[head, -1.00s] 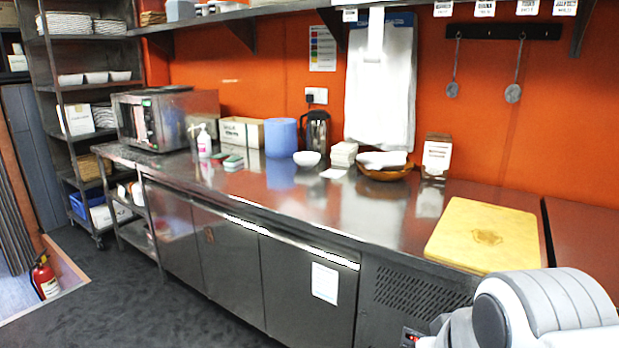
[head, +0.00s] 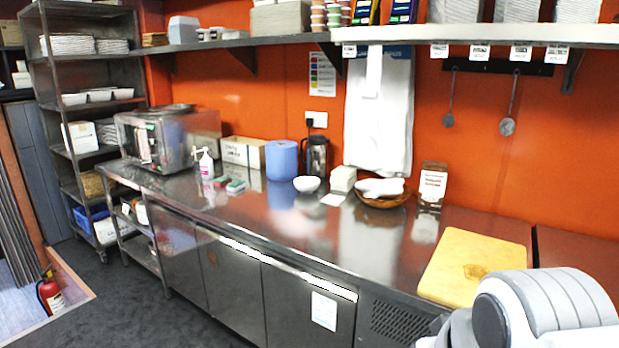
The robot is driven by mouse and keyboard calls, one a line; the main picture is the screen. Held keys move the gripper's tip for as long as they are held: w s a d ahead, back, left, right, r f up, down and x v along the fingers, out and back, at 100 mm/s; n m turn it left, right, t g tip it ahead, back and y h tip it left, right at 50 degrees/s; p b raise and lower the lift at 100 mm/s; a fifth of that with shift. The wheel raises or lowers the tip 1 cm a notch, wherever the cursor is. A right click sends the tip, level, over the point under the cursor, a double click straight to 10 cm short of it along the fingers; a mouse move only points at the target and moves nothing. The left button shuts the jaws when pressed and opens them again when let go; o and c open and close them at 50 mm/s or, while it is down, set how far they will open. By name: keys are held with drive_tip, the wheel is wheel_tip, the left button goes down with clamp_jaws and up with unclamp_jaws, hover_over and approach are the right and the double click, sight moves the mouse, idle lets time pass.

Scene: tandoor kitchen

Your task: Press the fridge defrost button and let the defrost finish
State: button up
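The fridge (head: 240,290) is the steel under-counter unit with several doors, all of them shut. A white notice (head: 324,311) is stuck on its right-hand door. A vent grille (head: 398,322) is at the right end of its front, cut off by the lower picture edge. No defrost button shows in the current head view; the part of the front below the grille is out of frame. My white and grey arm is at the lower right and covers part of the unit's right end. My gripper is not in view.
The steel counter (head: 290,225) carries a microwave (head: 165,140), a soap bottle (head: 206,163), a blue roll (head: 281,160), a wooden bowl (head: 383,200) and a yellow board (head: 470,270). A fire extinguisher (head: 50,294) stands at left. The dark floor (head: 120,305) before the fridge looks clear.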

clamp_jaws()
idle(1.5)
